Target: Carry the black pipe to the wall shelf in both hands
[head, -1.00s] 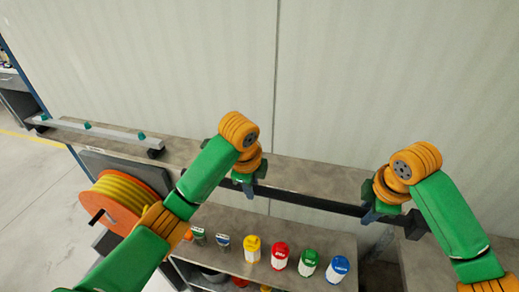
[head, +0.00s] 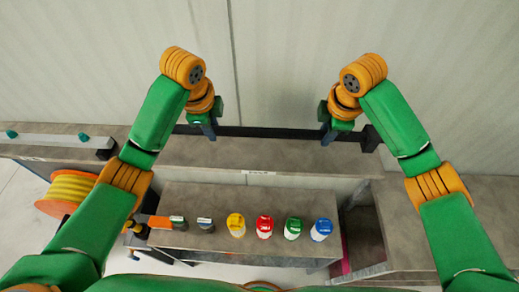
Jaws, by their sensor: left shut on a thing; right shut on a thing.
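The black pipe (head: 265,132) is a long dark bar running nearly level across the head view, with a blocky dark end (head: 371,138) at the right. My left gripper (head: 210,129) is shut on it toward its left end. My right gripper (head: 326,132) is shut on it toward its right end. The wall shelf (head: 250,155) is a brown-grey ledge along the pale wall. The pipe shows along the shelf's back edge, near the wall. I cannot tell whether it touches the shelf. The fingertips partly cover the pipe.
A lower shelf (head: 200,258) holds yellow (head: 236,225), red (head: 265,227), green (head: 293,228) and blue (head: 321,230) capped bottles. An orange reel with yellow hose (head: 70,188) is at the left. A grey rail (head: 50,141) lies on the ledge's left. The ledge's middle looks clear.

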